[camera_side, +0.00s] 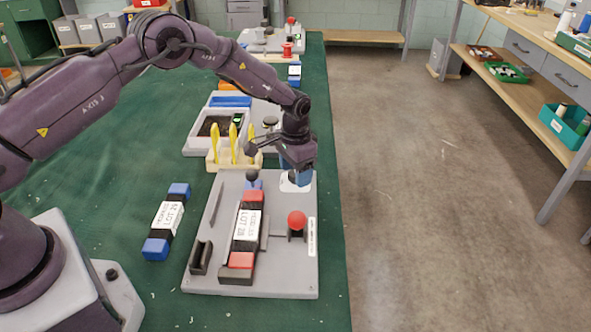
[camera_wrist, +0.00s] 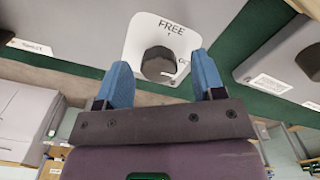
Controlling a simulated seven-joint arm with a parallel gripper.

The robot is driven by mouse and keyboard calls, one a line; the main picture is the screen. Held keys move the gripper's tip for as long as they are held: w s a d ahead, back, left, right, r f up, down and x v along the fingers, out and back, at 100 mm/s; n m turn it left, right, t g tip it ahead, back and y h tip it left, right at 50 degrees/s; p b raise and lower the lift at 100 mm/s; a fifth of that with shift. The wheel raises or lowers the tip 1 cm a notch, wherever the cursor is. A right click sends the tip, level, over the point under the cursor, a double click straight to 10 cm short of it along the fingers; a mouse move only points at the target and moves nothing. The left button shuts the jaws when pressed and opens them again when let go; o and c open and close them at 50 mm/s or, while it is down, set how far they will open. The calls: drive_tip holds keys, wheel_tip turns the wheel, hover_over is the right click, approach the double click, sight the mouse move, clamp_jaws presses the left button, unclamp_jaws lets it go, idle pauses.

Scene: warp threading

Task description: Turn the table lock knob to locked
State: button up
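The table lock knob (camera_wrist: 160,63) is dark and rounded on a white plate (camera_wrist: 140,38) printed "FREE" with a small mark beneath. Further lettering right of the knob is mostly hidden by a finger. In the side view the white plate (camera_side: 288,187) sits at the back right of the grey board, and the knob is hidden by my gripper. My gripper (camera_side: 297,178) points down over the plate. In the wrist view its two blue fingers (camera_wrist: 161,72) are open, one on each side of the knob, with visible gaps. I cannot tell how low the fingertips reach.
A blue-ended block (camera_side: 166,222) lies left on the green mat. Yellow-handled tools (camera_side: 233,143) stand in a rack behind my gripper.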

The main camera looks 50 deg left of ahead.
wheel_tip(320, 180, up, 13)
idle(0.7)
drive_tip(key=s+r+t, duration=0.2)
drive_tip(key=s+r, duration=0.4)
drive_tip(key=s, duration=0.5)
drive_tip(key=s+r+n+t, duration=0.1)
drive_tip(key=s+r, duration=0.5)
drive_tip(key=s, duration=0.5)
drive_tip(key=s+r+n+t, duration=0.1)
drive_tip(key=s+r+t, duration=0.1)
drive_tip(key=s+r, duration=0.5)
drive_tip(key=s, duration=0.4)
drive_tip(key=shift+d+t, duration=0.3)
drive_tip(key=shift+d, duration=0.05)
